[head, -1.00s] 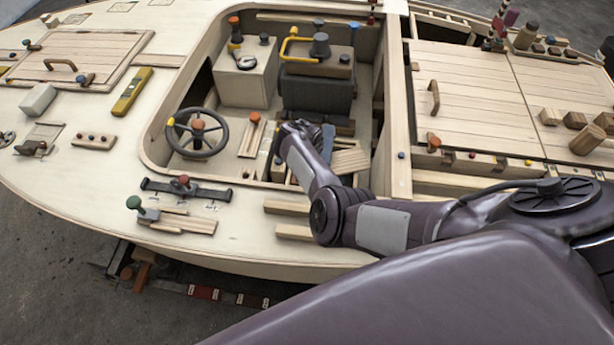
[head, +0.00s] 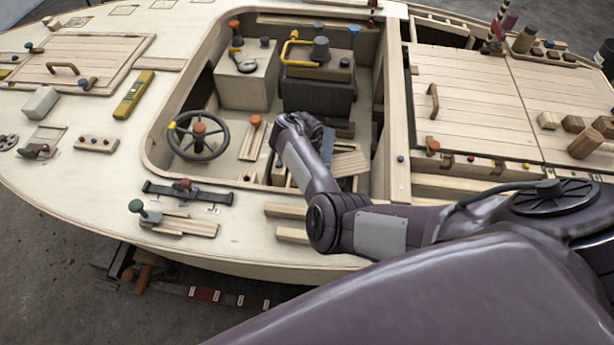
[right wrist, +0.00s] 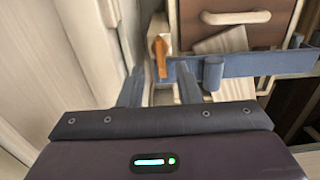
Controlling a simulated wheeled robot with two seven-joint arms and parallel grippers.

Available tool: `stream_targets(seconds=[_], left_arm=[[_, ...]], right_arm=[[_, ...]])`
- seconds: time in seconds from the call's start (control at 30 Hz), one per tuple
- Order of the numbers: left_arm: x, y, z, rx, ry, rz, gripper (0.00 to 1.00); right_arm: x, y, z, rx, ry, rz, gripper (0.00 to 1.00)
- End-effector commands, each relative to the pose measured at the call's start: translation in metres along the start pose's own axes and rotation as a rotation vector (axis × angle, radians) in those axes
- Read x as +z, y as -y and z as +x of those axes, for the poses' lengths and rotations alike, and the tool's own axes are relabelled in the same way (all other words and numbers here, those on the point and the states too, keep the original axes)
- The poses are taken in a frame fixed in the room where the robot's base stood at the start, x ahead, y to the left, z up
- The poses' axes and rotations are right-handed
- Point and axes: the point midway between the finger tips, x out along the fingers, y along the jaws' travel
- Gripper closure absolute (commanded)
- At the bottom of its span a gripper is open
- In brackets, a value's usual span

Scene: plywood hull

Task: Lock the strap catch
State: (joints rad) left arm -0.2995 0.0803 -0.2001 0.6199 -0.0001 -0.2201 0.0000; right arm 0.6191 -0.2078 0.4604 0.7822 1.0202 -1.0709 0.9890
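In the right wrist view a blue strap (right wrist: 260,63) runs across a wooden box front, with an upright blue cylinder (right wrist: 213,73) on it. An orange lever (right wrist: 159,52) stands upright on a pale block at the strap's left end; I take these for the strap catch. My right gripper (right wrist: 160,80) is open, its two dark fingers apart, pointing towards the lever and the strap's left end. Nothing shows clamped between them; whether a finger touches the strap I cannot tell. In the head view my right wrist hides this spot in the cockpit. My left gripper is not in view.
A steering wheel (head: 198,136) and an orange-knobbed lever (head: 252,134) stand left of my right wrist. A dark box with a yellow handle (head: 288,48) stands beyond. The cockpit's pale wall (right wrist: 60,70) runs close along the fingers' left side.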

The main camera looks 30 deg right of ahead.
Motion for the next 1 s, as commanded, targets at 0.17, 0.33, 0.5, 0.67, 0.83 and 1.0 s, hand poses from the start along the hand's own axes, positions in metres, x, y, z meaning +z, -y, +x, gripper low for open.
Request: stream_targets(seconds=[0.17, 0.33, 0.5, 0.67, 0.83, 1.0], left_arm=[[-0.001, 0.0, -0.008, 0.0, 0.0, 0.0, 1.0], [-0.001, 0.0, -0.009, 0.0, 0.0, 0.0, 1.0], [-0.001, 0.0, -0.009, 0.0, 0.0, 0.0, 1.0], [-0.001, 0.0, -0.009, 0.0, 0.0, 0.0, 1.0], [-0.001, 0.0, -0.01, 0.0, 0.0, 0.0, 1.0], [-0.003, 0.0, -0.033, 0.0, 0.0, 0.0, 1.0]], right_arm=[[0.0, 0.0, -0.028, -0.001, 0.0, 0.001, 0.69], [0.0, 0.0, -0.037, 0.001, 0.001, 0.0, 0.69], [0.001, 0.0, -0.037, 0.001, 0.001, 0.0, 0.69], [0.001, 0.0, -0.037, 0.0, 0.001, 0.0, 0.69], [0.001, 0.0, -0.037, 0.0, 0.001, 0.0, 0.69], [0.001, 0.0, -0.061, -0.001, 0.001, 0.0, 0.69]])
